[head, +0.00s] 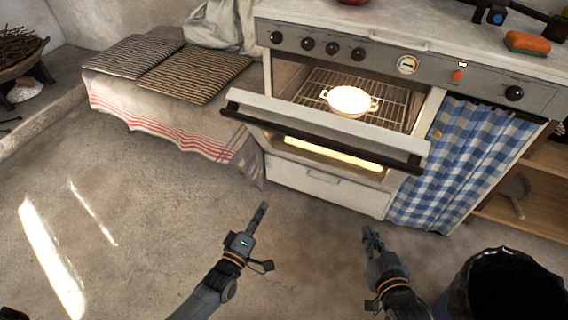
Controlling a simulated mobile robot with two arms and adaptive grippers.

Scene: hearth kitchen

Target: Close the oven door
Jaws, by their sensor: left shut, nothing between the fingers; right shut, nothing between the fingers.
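The oven (284,90) stands at the upper middle with its cavity in view. Its oven door (320,120) is tilted partly open, with a dark handle bar (300,128) along its top edge. Inside, a light two-handled dish (349,100) sits on a wire rack (318,84). My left gripper (262,208) is shut and empty, in front of and below the door's left half. My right gripper (370,232) is shut and empty, below the door's right half. Neither gripper touches the door.
A blue checked curtain (465,160) hangs right of the oven. A dark bin (508,285) stands at the lower right. A bench with striped cushions (195,70) and a cloth is at the left. The stone floor (140,220) in front is clear. An orange sponge (527,42) lies on the counter.

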